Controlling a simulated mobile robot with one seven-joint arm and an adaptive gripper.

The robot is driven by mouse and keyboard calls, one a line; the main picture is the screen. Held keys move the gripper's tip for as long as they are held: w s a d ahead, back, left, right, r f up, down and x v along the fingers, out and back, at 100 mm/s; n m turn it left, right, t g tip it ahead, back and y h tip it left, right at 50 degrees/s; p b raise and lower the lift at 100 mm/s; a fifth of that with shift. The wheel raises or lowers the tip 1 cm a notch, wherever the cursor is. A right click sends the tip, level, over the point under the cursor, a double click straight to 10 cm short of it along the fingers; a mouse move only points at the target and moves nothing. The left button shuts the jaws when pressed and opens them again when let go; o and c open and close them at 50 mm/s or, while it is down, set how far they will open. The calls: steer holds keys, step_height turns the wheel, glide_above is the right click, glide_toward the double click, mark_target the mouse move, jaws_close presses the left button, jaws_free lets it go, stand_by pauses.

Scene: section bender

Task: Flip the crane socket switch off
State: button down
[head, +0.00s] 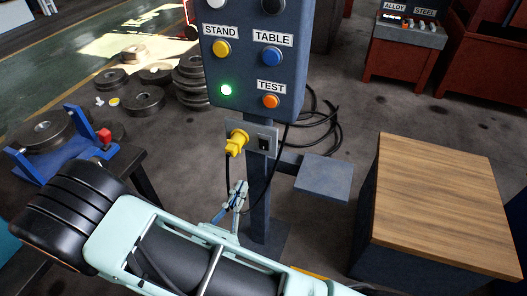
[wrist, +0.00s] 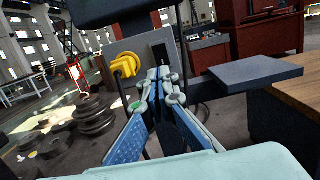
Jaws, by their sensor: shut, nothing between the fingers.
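The crane socket is a grey plate (head: 251,131) on the post below the control box. A yellow plug (head: 236,142) sits in its left side and a black rocker switch (head: 264,143) is on its right side. In the wrist view the switch (wrist: 160,53) shows just above my fingertips, its lower part hidden by them, with the yellow plug (wrist: 125,66) to the left. I cannot tell which way the rocker is tipped. My gripper (head: 240,188) is shut and empty, below the plate in the head view. Contact with the switch is not visible.
The control box (head: 252,65) above has several buttons and a lit green lamp (head: 226,90). A small grey shelf (head: 323,177) juts right from the post. A wood-topped cabinet (head: 447,200) stands right. A black cable hangs from the plug. Round weights lie left.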

mark_target(263, 141)
stand_by(0.4)
steer(key=b+x, duration=0.1)
steer(key=x, duration=1.2)
steer(key=shift+w+d, duration=0.1)
steer(key=shift+w, duration=0.3)
steer(key=shift+w+r, duration=0.1)
steer(key=shift+r, duration=0.1)
steer(key=p, duration=0.1)
steer(key=g+p, duration=0.1)
steer(key=shift+w+d+r+p, duration=0.2)
steer(key=shift+w+r+p, duration=0.15)
steer(key=shift+r+p, duration=0.05)
steer(key=shift+f, duration=0.25)
